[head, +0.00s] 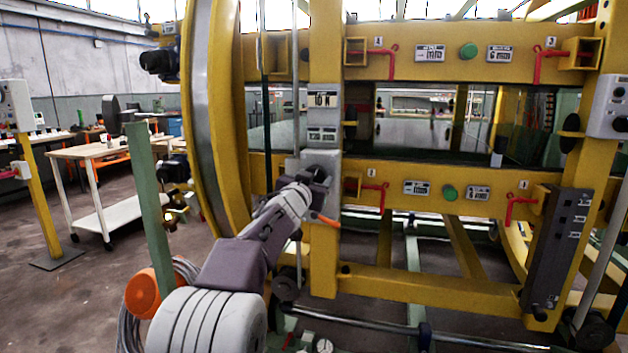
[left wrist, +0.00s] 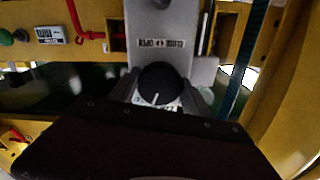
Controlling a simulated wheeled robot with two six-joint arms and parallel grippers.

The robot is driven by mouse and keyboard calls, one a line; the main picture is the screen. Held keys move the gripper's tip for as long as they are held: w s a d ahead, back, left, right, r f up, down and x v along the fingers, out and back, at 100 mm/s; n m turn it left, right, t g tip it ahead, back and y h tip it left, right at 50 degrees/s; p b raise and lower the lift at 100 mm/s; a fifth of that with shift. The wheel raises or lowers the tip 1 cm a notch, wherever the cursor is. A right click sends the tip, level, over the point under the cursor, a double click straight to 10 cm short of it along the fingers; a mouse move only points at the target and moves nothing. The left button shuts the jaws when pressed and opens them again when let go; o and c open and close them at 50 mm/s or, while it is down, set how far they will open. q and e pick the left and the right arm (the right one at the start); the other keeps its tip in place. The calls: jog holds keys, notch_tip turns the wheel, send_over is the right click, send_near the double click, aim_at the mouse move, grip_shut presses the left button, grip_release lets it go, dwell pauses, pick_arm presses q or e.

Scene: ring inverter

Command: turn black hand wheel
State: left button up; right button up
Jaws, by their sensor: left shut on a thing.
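The black hand wheel (left wrist: 160,88) is a round dark knob with a white mark, in the middle of the left wrist view. It sits on a grey plate (left wrist: 161,30) with a printed label above the knob. My left gripper (left wrist: 160,100) is shut on the hand wheel, with a finger at each side of it. In the head view my left gripper (head: 318,174) reaches the grey box on the yellow post and hides most of the wheel. My right gripper does not show in either view.
A large yellow ring (head: 203,120) curves close to the left of my arm. Yellow beams (head: 460,178) carry red handles (head: 383,192) and green buttons (head: 450,193). A green post (head: 149,210) and an orange reel (head: 143,292) stand at left. A work table (head: 95,150) is behind.

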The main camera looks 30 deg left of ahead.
pick_arm(q)
jog(key=m, duration=1)
jog(key=shift+a, duration=0.1)
jog(key=shift+m, duration=0.3)
dwell(0.3)
jog(key=o, duration=1.4)
jog(key=v, duration=0.9)
